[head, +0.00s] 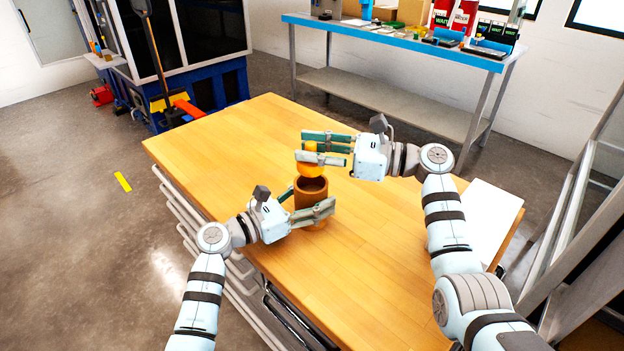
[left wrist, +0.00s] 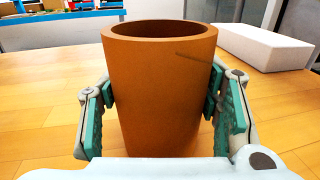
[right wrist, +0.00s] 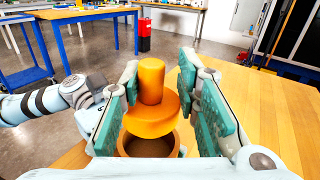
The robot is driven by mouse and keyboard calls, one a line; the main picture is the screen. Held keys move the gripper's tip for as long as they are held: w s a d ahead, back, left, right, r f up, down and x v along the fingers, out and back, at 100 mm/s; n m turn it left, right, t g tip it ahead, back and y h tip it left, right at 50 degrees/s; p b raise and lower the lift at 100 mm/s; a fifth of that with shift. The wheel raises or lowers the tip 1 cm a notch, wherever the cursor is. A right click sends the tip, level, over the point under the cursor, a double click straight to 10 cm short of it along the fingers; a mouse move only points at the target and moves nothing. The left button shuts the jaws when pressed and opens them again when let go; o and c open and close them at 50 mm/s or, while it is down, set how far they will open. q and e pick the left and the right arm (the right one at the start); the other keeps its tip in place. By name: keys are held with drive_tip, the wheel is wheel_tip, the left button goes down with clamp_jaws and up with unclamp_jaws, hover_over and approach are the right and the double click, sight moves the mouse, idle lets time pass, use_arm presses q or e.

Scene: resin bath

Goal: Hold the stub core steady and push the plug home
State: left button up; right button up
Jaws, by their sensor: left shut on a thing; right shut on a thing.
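The stub core (head: 312,205) is a brown, open-topped hollow cylinder standing upright on the wooden table. My left gripper (head: 309,204) is shut on its sides; in the left wrist view the core (left wrist: 160,95) sits between both green finger pads. The orange plug (head: 308,168) has a narrow knob above a wider disc. My right gripper (head: 325,147) is shut on it, and in the right wrist view the plug's knob (right wrist: 151,82) is between the finger pads. The plug is above the core's dark opening (right wrist: 148,145), and its disc looks apart from the rim.
The wooden table (head: 240,140) is mostly clear around the core. A white block (head: 487,218) lies at the table's right edge, also in the left wrist view (left wrist: 258,46). A blue-edged bench (head: 400,38) with bottles and boxes stands behind.

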sight(313, 175)
wheel_tip(313, 175, down, 6)
drive_tip(key=shift+r, duration=0.1)
drive_tip(key=shift+f, duration=0.2)
